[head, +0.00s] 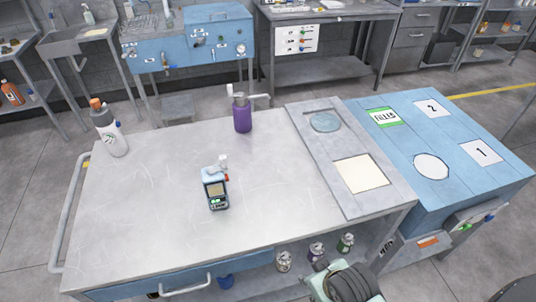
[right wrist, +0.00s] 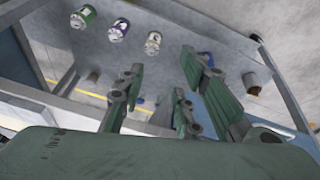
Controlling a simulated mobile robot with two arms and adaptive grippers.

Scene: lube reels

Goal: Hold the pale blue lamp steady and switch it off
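The pale blue lamp (head: 215,190) stands on the grey worktable (head: 130,215), a little left of the middle in the head view. It has a dark front panel, a pale head on top and a small red part at its upper right side. My right gripper (head: 322,268) is at the bottom of the head view, in front of the table's front edge and well apart from the lamp. In the right wrist view its green fingers (right wrist: 168,82) are spread with nothing between them. The lamp is not in that view. My left gripper is not in view.
A white bottle (head: 113,135) stands at the table's left, a purple bottle (head: 242,115) at the back. A grey panel (head: 335,145) lies at right, beside a blue bench (head: 470,185). Small cans (head: 316,252) stand on the lower shelf. Table space around the lamp is clear.

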